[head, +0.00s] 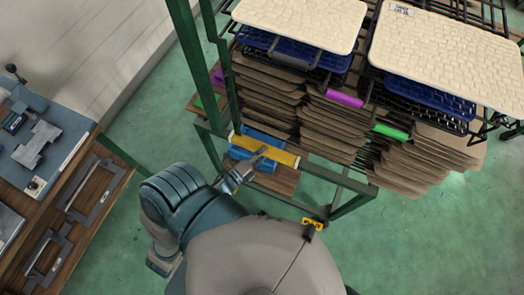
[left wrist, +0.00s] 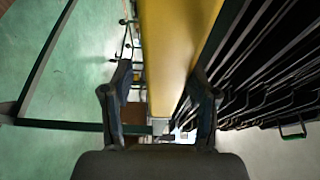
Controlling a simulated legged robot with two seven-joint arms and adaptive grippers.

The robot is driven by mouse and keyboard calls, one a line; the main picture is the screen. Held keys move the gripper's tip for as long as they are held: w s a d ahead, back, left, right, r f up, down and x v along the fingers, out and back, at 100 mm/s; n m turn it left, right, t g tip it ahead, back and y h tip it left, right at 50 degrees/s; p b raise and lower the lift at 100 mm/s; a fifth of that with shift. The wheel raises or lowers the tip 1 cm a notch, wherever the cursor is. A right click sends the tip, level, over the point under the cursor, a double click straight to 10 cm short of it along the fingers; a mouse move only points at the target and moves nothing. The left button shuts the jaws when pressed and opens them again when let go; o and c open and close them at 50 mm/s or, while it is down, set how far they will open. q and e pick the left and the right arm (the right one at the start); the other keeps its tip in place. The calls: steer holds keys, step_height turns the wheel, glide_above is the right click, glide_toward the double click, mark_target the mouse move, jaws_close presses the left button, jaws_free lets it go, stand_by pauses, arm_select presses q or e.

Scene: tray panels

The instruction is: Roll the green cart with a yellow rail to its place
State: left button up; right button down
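The green cart (head: 191,52) has tall dark green posts and a lower green frame around the middle of the head view. Its yellow rail (head: 284,158) runs across the near side, and it also fills the middle of the left wrist view (left wrist: 172,50). My left gripper (head: 250,163) is at the rail. In the left wrist view my left gripper (left wrist: 163,75) has one finger on each side of the rail, spread apart, with a gap showing on the left side. My right gripper is not in view.
Stacks of brown sheets (head: 330,125), blue trays (head: 290,50) and cream panels (head: 450,50) on black racks stand beyond the rail. A wooden workbench (head: 70,190) with tools is at the left. Green floor (head: 440,240) is clear at lower right.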

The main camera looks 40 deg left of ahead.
arm_select(q)
steer(key=shift+r, duration=0.2)
steer(key=s+a, duration=0.2)
steer(key=s, duration=1)
steer(key=shift+w, duration=0.1)
